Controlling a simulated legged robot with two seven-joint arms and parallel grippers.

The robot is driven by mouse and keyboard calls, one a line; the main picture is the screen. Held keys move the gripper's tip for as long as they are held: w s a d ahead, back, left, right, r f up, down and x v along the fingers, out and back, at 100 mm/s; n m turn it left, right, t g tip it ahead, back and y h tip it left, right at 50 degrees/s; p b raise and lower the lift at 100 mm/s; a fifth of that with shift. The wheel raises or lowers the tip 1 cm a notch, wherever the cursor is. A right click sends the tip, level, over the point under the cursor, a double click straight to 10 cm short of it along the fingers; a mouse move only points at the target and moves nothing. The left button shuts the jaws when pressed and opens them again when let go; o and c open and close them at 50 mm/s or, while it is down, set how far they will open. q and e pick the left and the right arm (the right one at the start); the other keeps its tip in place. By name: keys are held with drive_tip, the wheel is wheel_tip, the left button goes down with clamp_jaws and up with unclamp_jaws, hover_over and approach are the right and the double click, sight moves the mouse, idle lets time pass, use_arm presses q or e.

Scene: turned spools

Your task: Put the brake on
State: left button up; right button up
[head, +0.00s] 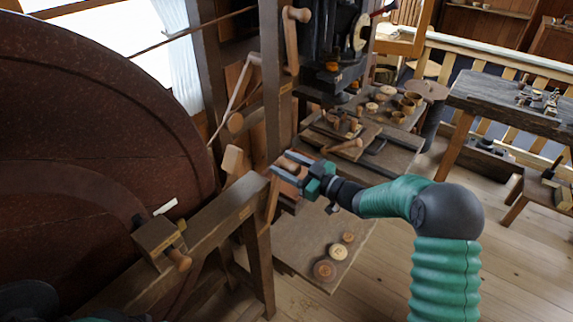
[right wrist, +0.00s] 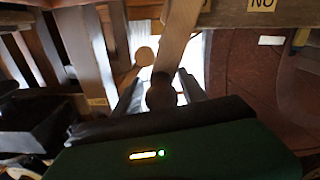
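A wooden lever (head: 272,197) with a dark round knob (right wrist: 161,92) rises beside the wooden frame (head: 215,215) of the big brown wheel (head: 95,125). My right gripper (head: 291,166) reaches in from the right, with one finger on each side of the knob. In the right wrist view, the fingers look spread, with slight gaps to the knob; contact is not clear. A label reading ON upside down (right wrist: 262,4) sits on a beam at the top of that view. A second, blurred label (right wrist: 97,101) is at left.
A small wooden block with a knob (head: 160,243) sits on the frame beam. Several turned discs (head: 338,252) lie on a low board to the right. A cluttered bench (head: 375,125) stands behind my gripper. Open floor (head: 510,270) lies at right.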

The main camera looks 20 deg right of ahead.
drive_tip(key=shift+a, duration=0.1)
drive_tip(key=c, duration=1)
drive_tip(key=shift+r, duration=0.1)
clamp_jaws()
